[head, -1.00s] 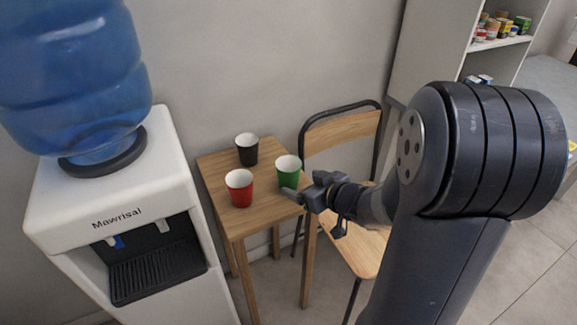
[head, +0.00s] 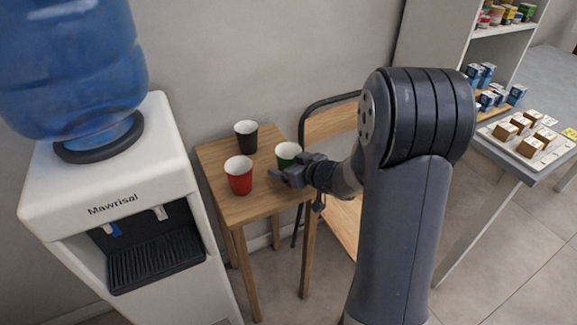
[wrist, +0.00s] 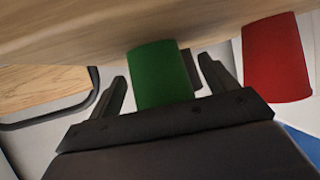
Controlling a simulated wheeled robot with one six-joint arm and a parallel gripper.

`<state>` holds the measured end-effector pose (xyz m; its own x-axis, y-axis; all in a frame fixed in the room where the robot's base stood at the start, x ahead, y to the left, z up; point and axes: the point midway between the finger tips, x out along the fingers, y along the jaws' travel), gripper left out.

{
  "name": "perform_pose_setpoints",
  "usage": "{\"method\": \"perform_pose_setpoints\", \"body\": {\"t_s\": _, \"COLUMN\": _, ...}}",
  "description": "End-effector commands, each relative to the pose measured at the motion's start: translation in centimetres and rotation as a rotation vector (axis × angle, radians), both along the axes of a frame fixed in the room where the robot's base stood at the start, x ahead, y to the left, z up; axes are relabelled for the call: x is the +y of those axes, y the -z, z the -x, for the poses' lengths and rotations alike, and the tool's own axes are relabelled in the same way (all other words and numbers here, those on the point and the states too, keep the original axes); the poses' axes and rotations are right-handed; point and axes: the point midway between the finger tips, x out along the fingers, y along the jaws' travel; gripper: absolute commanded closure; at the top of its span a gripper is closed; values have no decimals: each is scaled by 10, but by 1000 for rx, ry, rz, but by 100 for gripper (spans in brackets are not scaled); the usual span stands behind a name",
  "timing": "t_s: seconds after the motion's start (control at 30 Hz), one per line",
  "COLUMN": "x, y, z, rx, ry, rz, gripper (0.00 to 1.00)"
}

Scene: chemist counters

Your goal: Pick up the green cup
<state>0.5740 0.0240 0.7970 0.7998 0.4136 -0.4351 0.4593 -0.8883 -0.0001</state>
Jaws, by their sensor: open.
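The green cup (head: 287,154) stands upright on the small wooden table (head: 245,208), near its right edge. My gripper (head: 282,176) is at the cup in the head view and hides its lower part. In the wrist view the green cup (wrist: 160,75) shows between the two open fingers (wrist: 165,90), with a gap to the left finger and the right finger close beside it. The fingers are not closed on it. The red cup (head: 239,176) stands to the left and the black cup (head: 246,136) stands behind; the red cup also shows at the right in the wrist view (wrist: 275,58).
A white water dispenser (head: 110,190) with a blue bottle stands left of the table. A wooden chair (head: 330,122) with a dark frame stands close on the right. A counter (head: 535,85) with small boxes is at the far right.

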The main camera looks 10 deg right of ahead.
Motion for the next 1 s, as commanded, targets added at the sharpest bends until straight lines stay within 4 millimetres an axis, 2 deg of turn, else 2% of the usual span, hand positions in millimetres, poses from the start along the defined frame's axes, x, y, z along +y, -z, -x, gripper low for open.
{"method": "perform_pose_setpoints", "body": {"t_s": 0.3, "x": 2, "y": 2, "z": -5, "rx": 0, "ry": 1, "rz": 0, "gripper": 20}}
{"method": "perform_pose_setpoints", "body": {"t_s": 0.87, "x": 2, "y": 2, "z": -5, "rx": 0, "ry": 1, "rz": 0, "gripper": 66}}
{"method": "perform_pose_setpoints", "body": {"t_s": 1.0, "x": 2, "y": 2, "z": -5, "rx": 0, "ry": 1, "rz": 0, "gripper": 67}}
